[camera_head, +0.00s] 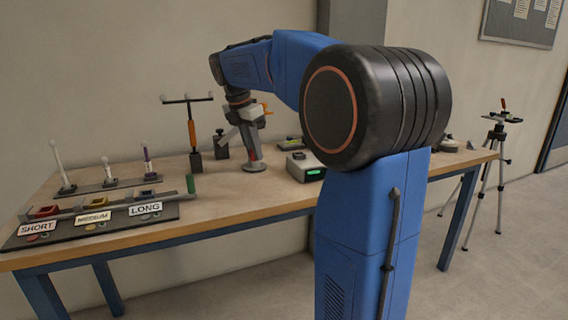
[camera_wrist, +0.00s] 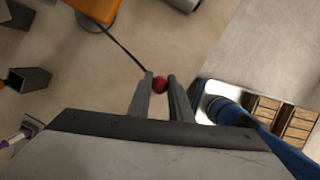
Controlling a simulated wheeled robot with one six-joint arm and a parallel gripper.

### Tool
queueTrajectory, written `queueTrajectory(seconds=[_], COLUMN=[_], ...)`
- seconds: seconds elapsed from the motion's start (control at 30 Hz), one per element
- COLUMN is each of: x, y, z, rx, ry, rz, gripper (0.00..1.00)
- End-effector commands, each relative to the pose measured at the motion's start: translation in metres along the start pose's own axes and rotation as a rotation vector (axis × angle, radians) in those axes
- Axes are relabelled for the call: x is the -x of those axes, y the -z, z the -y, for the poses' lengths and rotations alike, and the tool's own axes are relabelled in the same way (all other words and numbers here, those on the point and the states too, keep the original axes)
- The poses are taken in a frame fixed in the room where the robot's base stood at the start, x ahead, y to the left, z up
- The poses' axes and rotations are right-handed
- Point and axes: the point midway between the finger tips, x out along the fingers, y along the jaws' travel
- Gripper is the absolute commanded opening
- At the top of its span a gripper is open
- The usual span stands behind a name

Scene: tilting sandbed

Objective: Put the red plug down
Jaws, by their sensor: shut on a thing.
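The red plug (camera_wrist: 160,84) shows in the wrist view as a small red ball between the two fingertips of my gripper (camera_wrist: 160,88). The fingers are closed on it. In the head view my gripper (camera_head: 254,152) points down over the back middle of the table, just above a grey round disc (camera_head: 254,167). A little red shows at the fingers there; the plug's lower part is hidden, and I cannot tell whether it touches anything below.
The wooden table (camera_head: 225,206) has a rack labelled SHORT, MEDIUM and LONG (camera_head: 95,218) at left. Upright pins (camera_head: 106,172) stand behind it. A dark T-handled tool (camera_head: 192,130) stands left of my gripper. A box with a green display (camera_head: 305,167) is right. Bare tabletop lies in front.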

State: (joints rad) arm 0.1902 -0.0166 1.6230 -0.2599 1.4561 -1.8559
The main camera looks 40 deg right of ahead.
Motion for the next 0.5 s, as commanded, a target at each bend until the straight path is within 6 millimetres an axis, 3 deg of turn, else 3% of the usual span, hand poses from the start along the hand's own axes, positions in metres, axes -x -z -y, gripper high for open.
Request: queueTrajectory(seconds=[0.3, 0.5], x=[-0.047, -0.06], y=[0.013, 0.017], z=[0.001, 0.0], rx=[0.001, 0.0], ry=[0.002, 0.001], rz=[-0.001, 0.0], gripper=[0.0, 0.0])
